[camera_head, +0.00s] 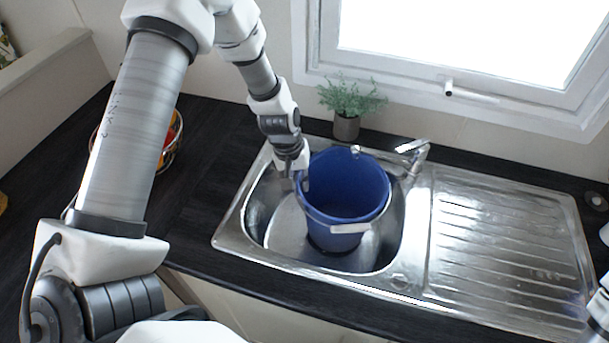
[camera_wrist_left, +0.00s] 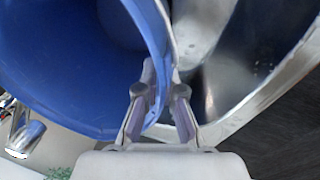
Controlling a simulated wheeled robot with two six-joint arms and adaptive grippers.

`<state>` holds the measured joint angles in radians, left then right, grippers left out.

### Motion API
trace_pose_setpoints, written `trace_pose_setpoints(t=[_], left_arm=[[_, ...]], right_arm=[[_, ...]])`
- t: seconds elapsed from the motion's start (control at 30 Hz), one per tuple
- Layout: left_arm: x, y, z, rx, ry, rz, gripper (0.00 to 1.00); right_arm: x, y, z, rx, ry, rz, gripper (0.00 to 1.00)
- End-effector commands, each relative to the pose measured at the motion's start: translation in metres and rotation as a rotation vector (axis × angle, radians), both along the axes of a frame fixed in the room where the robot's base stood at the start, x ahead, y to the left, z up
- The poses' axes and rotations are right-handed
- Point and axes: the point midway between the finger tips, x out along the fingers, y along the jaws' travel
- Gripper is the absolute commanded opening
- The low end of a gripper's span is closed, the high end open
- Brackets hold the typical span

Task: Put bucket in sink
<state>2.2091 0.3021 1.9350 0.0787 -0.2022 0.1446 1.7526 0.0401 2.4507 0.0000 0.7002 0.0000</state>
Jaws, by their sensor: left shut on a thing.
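The blue bucket (camera_head: 345,190) is upright, inside the bowl of the metal sink (camera_head: 284,228). I cannot tell whether its base touches the bowl's floor. Its pale handle grip (camera_head: 350,228) hangs at the front. My left gripper (camera_head: 298,180) is at the bucket's left rim. In the left wrist view the left gripper (camera_wrist_left: 162,98) has its fingers on both sides of the rim of the bucket (camera_wrist_left: 75,70), shut on it. The sink (camera_wrist_left: 262,100) shows beside it there. My right gripper is not in view.
The ribbed drainboard (camera_head: 495,245) is clear. A tap (camera_head: 412,152) stands behind the bucket, and a potted plant (camera_head: 347,122) stands near the window (camera_head: 450,50). A fruit basket (camera_head: 172,140) is partly hidden by my left arm.

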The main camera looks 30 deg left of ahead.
Motion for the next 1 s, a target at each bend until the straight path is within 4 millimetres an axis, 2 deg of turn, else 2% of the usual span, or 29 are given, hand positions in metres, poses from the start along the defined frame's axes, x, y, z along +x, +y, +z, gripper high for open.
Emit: trace_pose_setpoints(t=[0.03,0.23,0.5,0.57,0.6,0.9,1.0], left_arm=[[-0.002,0.0,-0.016,-0.001,0.004,0.0,0.0],[-0.002,0.0,-0.012,0.0,0.005,0.0,0.0],[-0.002,0.0,-0.02,-0.001,0.004,0.001,0.0],[-0.002,0.0,-0.019,0.0,0.005,0.001,0.23],[-0.002,0.0,-0.019,0.0,0.005,0.001,0.31],[-0.002,0.0,-0.018,-0.001,0.004,0.001,0.31],[-0.002,0.0,-0.01,-0.001,0.004,0.0,0.31]], right_arm=[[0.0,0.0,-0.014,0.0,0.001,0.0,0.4],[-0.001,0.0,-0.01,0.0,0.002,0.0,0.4],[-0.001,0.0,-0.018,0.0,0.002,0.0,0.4],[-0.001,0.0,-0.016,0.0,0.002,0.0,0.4],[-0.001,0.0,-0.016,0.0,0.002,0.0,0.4],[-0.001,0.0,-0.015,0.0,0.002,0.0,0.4],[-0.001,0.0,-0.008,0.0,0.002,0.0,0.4]])
